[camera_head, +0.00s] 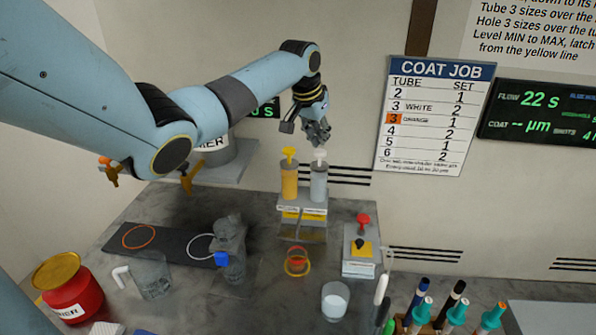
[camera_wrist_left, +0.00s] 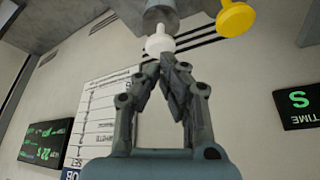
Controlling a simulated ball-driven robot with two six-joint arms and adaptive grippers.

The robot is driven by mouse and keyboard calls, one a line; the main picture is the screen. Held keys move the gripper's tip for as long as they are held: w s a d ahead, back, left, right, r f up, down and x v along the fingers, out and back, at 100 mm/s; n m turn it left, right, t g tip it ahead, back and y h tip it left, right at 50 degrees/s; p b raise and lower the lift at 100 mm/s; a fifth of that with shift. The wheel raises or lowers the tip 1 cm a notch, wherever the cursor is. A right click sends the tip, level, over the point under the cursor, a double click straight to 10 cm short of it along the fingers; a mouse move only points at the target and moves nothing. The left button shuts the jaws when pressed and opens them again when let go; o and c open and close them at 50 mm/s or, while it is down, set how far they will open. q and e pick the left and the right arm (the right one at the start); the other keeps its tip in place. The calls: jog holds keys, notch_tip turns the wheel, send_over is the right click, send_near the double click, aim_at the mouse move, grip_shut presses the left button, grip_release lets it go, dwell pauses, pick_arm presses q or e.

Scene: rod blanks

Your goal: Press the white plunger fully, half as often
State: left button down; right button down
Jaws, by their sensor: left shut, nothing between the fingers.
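The white plunger (camera_head: 320,155) tops a clear-grey cylinder (camera_head: 318,184) in the dispenser stand at the back of the bench. It also shows in the left wrist view (camera_wrist_left: 159,41), just beyond the fingertips. The plunger stands raised, with its stem showing above the cylinder. My left gripper (camera_head: 321,139) is shut and empty, its fingertips pointing down just above the white plunger. I cannot tell whether they touch it. The yellow plunger (camera_head: 289,153) stands beside it on an amber cylinder (camera_head: 289,181), also raised. My right gripper is not in view.
A box with a red knob (camera_head: 362,222) stands to the right. A cup of white liquid (camera_head: 335,300) and several pens are nearer. The COAT JOB chart (camera_head: 433,115) hangs behind.

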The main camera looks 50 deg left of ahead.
pick_arm(q)
jog(key=shift+r, duration=0.1)
notch_tip(320, 180, up, 6)
jog(key=shift+f, duration=0.1)
dwell(0.4)
dwell(0.5)
